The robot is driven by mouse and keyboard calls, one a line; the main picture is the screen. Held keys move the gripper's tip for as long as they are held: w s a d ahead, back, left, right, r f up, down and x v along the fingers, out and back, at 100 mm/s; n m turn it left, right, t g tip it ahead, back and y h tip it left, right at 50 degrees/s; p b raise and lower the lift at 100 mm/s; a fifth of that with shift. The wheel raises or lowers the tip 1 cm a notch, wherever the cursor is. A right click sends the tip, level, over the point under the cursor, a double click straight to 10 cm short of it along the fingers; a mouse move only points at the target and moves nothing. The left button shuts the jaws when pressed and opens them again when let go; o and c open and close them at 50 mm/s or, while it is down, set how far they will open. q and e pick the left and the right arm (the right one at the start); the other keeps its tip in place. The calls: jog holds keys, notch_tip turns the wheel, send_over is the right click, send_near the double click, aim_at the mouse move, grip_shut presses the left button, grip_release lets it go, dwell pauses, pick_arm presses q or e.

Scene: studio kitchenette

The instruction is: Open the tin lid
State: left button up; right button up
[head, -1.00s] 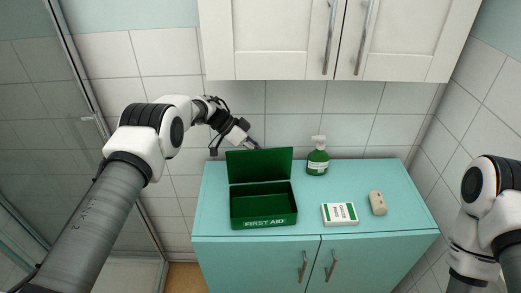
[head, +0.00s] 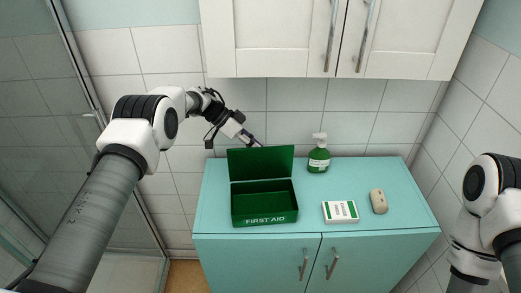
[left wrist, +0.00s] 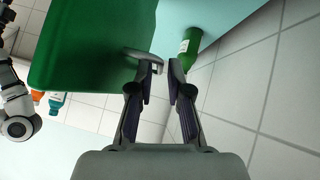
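The green first aid tin (head: 264,219) stands on the left part of the teal cabinet top. Its lid (head: 260,163) stands up at the back, so the tin is open and its inside looks empty. My left gripper (head: 258,143) is just behind the lid's top edge. In the left wrist view the green lid (left wrist: 90,45) fills the upper left, with a pale metal tab (left wrist: 143,54) at its edge beside the left fingertip.
A green pump bottle (head: 318,158) stands behind and right of the tin. A white and green box (head: 340,212) and a beige object (head: 379,201) lie to the right. Wall cupboards (head: 335,38) hang above, and a tiled wall is close behind the lid.

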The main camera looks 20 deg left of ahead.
pick_arm(q)
jog(key=v, duration=0.9)
jog(key=shift+a, duration=0.15)
jog(key=shift+r, duration=0.1)
